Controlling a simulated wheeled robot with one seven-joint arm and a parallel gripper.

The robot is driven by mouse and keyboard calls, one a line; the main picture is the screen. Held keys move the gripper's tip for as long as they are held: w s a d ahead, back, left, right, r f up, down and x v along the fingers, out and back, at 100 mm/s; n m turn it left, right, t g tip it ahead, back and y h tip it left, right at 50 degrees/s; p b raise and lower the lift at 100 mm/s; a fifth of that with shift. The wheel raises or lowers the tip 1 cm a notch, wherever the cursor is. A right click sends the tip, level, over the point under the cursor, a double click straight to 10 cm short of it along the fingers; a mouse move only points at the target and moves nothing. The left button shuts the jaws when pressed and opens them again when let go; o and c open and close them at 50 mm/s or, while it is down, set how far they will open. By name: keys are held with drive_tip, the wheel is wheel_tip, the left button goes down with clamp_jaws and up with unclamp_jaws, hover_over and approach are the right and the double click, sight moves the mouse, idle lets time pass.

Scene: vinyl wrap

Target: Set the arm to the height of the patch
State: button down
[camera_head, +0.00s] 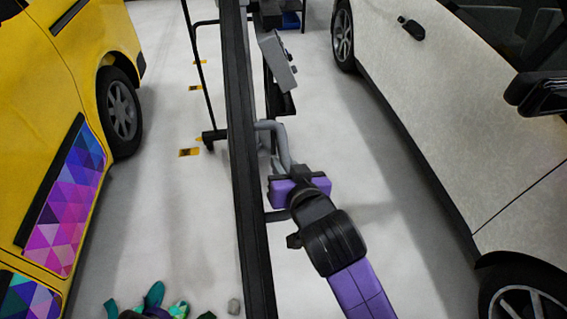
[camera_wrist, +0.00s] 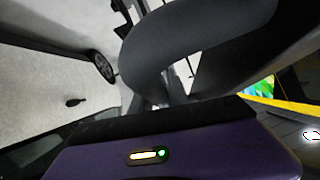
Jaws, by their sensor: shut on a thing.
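A yellow van (camera_head: 60,50) stands at the left with a purple, pink and blue triangle-patterned vinyl patch (camera_head: 65,200) low on its side. A dark upright post (camera_head: 250,150) runs through the middle of the head view. A grey lamp-like head (camera_head: 277,58) shows beside it, higher in the picture. My gripper (camera_head: 284,188) is shut at a grey curved handle (camera_head: 279,150) beside the post. In the wrist view the handle (camera_wrist: 145,65) looms large in front of the gripper's purple body. The fingertips and exact grip are hidden.
A silvery-white car (camera_head: 440,110) stands close at the right, its wheels and mirror facing the aisle. A black wheeled stand part (camera_head: 210,137) and yellow floor markers (camera_head: 190,152) lie left of the post. Colourful items (camera_head: 155,300) show at the bottom.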

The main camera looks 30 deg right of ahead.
drive_tip(key=shift+f, duration=0.15)
drive_tip(key=shift+t, duration=0.3)
drive_tip(key=f+b, duration=0.1)
drive_tip(key=w+f+b, duration=0.2)
drive_tip(key=f+b, duration=0.1)
drive_tip(key=shift+d, duration=0.35)
drive_tip(key=c, duration=1.3)
unclamp_jaws()
drive_tip(key=shift+s+r, duration=0.1)
drive_tip(key=shift+b+v, duration=0.35)
drive_tip(key=shift+v, duration=3.55)
drive_tip(key=shift+a, duration=0.1)
